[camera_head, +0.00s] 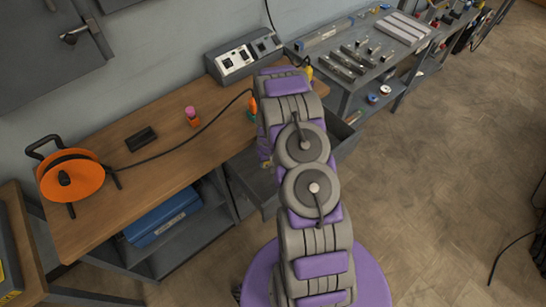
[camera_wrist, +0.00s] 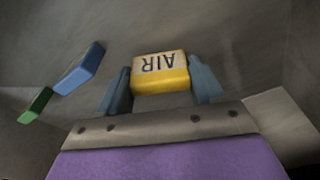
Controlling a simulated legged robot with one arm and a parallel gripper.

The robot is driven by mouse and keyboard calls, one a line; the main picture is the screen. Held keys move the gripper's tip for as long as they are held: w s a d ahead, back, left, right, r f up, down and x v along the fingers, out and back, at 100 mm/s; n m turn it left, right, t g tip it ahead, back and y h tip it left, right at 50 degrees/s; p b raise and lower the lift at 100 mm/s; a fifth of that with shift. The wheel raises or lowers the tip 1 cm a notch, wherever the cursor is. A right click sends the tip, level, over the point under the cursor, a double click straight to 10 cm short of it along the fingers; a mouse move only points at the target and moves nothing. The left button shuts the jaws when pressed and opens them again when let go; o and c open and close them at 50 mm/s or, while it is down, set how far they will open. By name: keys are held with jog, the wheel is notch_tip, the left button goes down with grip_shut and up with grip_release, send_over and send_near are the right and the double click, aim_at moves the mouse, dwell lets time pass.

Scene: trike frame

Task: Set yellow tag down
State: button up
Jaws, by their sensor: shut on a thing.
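The yellow tag (camera_wrist: 161,74), with a cream face lettered AIR upside down, shows in the wrist view. My gripper (camera_wrist: 159,66) has its two blue-grey fingers on either side of the tag and is shut on it. A blue tag (camera_wrist: 80,68) and a green tag (camera_wrist: 36,105) are to the left, apart from my fingers. Grey surfaces surround them, seemingly the inside of a drawer. In the head view my arm reaches down by the open grey drawer (camera_head: 247,178) under the bench, and hides most of my gripper. Whether the yellow tag touches the surface is unclear.
The wooden bench (camera_head: 165,165) holds an orange cable reel (camera_head: 72,180), a dark block (camera_head: 141,139), a small pink-topped item (camera_head: 192,116) and a socket box (camera_head: 243,60). A blue case (camera_head: 163,217) sits on the shelf below. Open floor lies to the right.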

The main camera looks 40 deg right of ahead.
jog(key=d, duration=0.1)
jog(key=w+d, duration=0.1)
jog(key=d+b, duration=0.1)
jog(key=shift+w+d+f, duration=0.15)
jog(key=shift+w+d, duration=0.1)
jog(key=shift+d, duration=0.1)
jog(key=shift+f+b, duration=0.1)
jog(key=shift+b, duration=0.2)
jog(key=shift+a+f, duration=0.15)
jog(key=shift+f, duration=0.3)
jog(key=shift+r, duration=0.1)
jog(key=o, duration=1.1)
